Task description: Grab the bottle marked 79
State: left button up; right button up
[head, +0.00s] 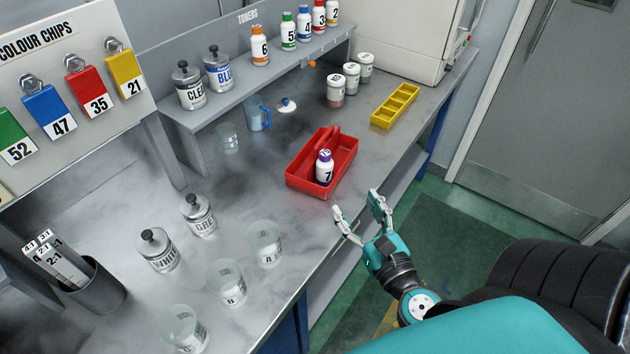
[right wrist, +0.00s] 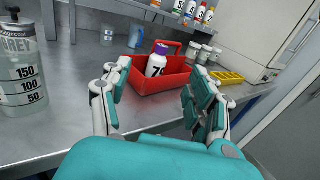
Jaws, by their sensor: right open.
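A white bottle (head: 324,170) with a purple cap stands in a red tote tray (head: 345,165) on the grey bench. The right wrist view shows the same bottle (right wrist: 156,62) upright in the red tray (right wrist: 178,78), with a 7 and part of a second digit on its label. My right gripper (head: 357,214) is open and empty, just off the bench's front edge, in front of the tray and apart from it. In the right wrist view the bottle lies beyond and between the open fingers (right wrist: 160,95). My left gripper is not in view.
Toner bottles (head: 304,28) stand on the shelf behind. White-lidded jars (head: 336,93) and a yellow tray (head: 395,106) stand right of the red tray. Clear beakers (head: 265,245) and lidded jars (head: 199,215) stand to its left. Bare bench surrounds the tray.

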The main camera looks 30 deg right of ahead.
jog(key=p, duration=0.4)
send_near(328, 159)
jog(key=r, duration=0.1)
jog(key=w, duration=0.2)
jog(key=w+p, duration=0.1)
jog(key=w, duration=0.1)
jog(key=w+d, duration=0.1)
jog(key=w, duration=0.1)
jog(key=shift+w+f+p, duration=0.1)
jog(key=shift+w+p, duration=0.1)
jog(key=shift+p, duration=0.2)
jog(key=w, duration=0.3)
jog(key=w+d+p, duration=0.1)
jog(key=w, duration=0.1)
jog(key=shift+f, duration=0.3)
jog(key=shift+c, duration=0.7)
grip_shut()
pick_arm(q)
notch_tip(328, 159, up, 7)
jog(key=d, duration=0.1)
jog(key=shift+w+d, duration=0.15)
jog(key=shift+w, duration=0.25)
pick_arm(e)
jog(key=shift+s, duration=0.1)
